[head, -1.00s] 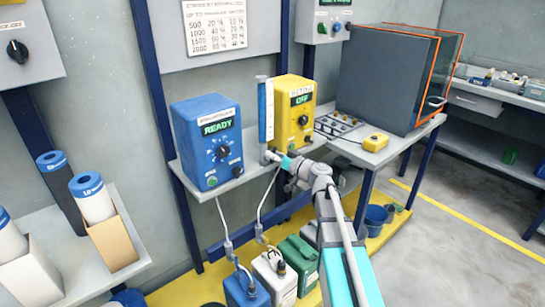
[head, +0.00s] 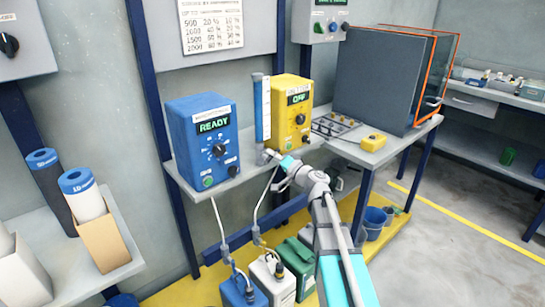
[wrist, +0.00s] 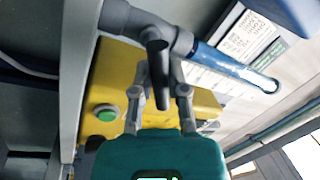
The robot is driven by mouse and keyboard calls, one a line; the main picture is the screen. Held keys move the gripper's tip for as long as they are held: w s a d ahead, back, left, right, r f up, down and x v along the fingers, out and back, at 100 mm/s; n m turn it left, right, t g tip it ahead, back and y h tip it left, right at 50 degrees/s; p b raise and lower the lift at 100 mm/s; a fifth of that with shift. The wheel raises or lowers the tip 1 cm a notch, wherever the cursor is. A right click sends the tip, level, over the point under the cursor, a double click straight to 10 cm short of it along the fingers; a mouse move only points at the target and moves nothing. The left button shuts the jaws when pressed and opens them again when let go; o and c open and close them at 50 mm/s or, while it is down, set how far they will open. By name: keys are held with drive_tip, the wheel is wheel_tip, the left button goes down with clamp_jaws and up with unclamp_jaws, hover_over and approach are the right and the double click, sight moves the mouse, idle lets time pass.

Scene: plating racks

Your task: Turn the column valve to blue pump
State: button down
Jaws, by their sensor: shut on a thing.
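The blue pump (head: 200,145) stands on the shelf with a lit READY display and a black knob. The yellow pump (head: 299,125) stands right of it and its display reads OFF. In the wrist view the column's blue tube (wrist: 235,66) and a dark valve lever (wrist: 157,65) show. My gripper (head: 270,154) is at the valve; in the wrist view its fingers (wrist: 158,88) are closed around the lever. The lever's exact pointing is unclear.
Blue, white and green canisters (head: 297,256) stand below on a yellow platform, with hoses rising to the shelf. Open floor lies at right.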

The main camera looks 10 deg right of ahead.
drive_tip(key=shift+m, duration=0.3)
drive_tip(key=c, duration=0.6)
unclamp_jaws()
drive_tip(key=shift+c, duration=0.2)
drive_tip(key=shift+n, duration=0.5)
